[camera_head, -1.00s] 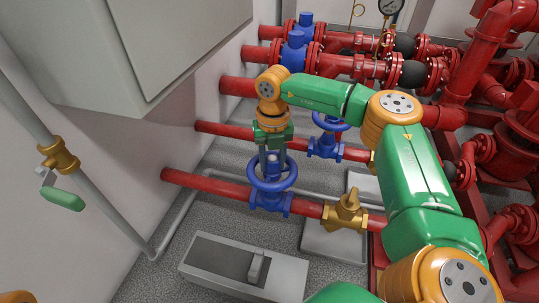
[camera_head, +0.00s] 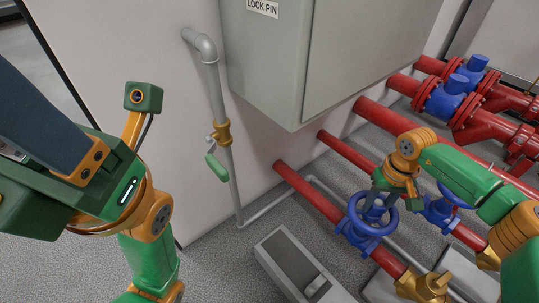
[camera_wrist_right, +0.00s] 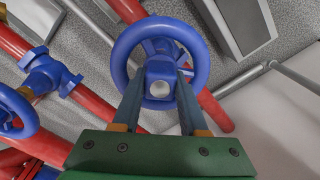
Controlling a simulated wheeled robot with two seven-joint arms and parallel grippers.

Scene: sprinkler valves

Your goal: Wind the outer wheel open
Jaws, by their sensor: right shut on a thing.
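The outer wheel (camera_head: 370,214) is a blue handwheel on a blue valve on the red pipe nearest me, at the lower right of the head view. It also shows in the right wrist view (camera_wrist_right: 122,56). My right gripper (camera_head: 377,197) comes down over its middle. In the right wrist view, its two fingers (camera_wrist_right: 160,80) lie on either side of the square blue hub and are shut on it, inside the rim. My left gripper (camera_head: 60,125) is large at the left of the head view. One finger shows, its tip out of frame, so its opening is hidden.
A second blue valve (camera_head: 441,213) stands close behind on the neighbouring red pipe. A brass fitting (camera_head: 430,287) is at the lower right. A grey box (camera_head: 300,268) lies on the floor. A grey cabinet (camera_head: 268,62) and a thin pipe with a green lever (camera_head: 217,168) are on the wall.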

